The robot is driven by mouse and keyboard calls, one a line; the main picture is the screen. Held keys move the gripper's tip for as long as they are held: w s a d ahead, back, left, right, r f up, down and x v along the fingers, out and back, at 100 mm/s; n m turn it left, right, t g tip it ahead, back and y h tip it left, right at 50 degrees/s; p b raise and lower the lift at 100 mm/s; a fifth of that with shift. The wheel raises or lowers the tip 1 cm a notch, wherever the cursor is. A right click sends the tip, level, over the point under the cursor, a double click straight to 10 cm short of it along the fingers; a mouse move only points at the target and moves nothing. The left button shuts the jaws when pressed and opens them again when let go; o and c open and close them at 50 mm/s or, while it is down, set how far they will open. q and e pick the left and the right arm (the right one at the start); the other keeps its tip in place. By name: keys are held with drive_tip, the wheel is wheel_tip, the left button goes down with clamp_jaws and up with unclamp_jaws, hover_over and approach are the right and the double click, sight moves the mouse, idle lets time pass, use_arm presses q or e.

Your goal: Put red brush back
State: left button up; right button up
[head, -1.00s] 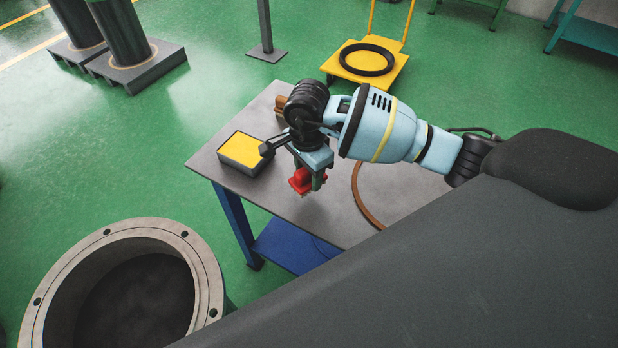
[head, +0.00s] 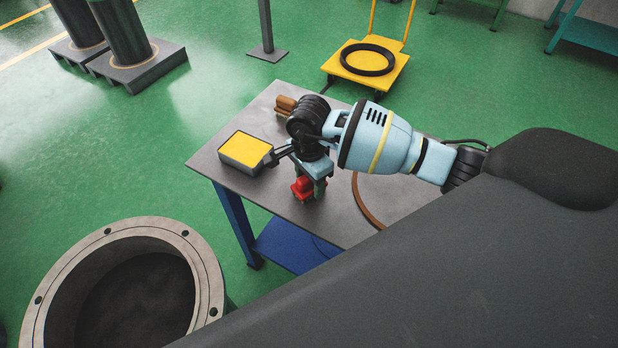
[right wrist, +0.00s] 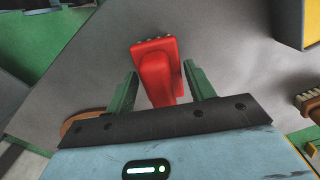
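The red brush (head: 302,188) is on the grey table (head: 235,185) near its front edge, below my right gripper (head: 312,182). In the right wrist view, the red brush (right wrist: 158,72) lies between the two green fingers of the right gripper (right wrist: 160,85), with narrow gaps on both sides. The right gripper is open around it and appears not to press on it. In the head view the wrist and fingers partly cover the brush. My left gripper is not in view.
A grey tin with a yellow top (head: 245,150) stands left of the gripper. A brown-handled brush (head: 285,105) lies at the table's back corner. A brown ring (head: 362,200) lies to the right. A large flanged cylinder (head: 205,265) stands at the front left.

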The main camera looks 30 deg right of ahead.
drive_tip(key=shift+o, duration=1.1)
drive_tip(key=shift+r, duration=0.55)
wheel_tip(320, 180, up, 11)
drive_tip(key=shift+r, duration=0.15)
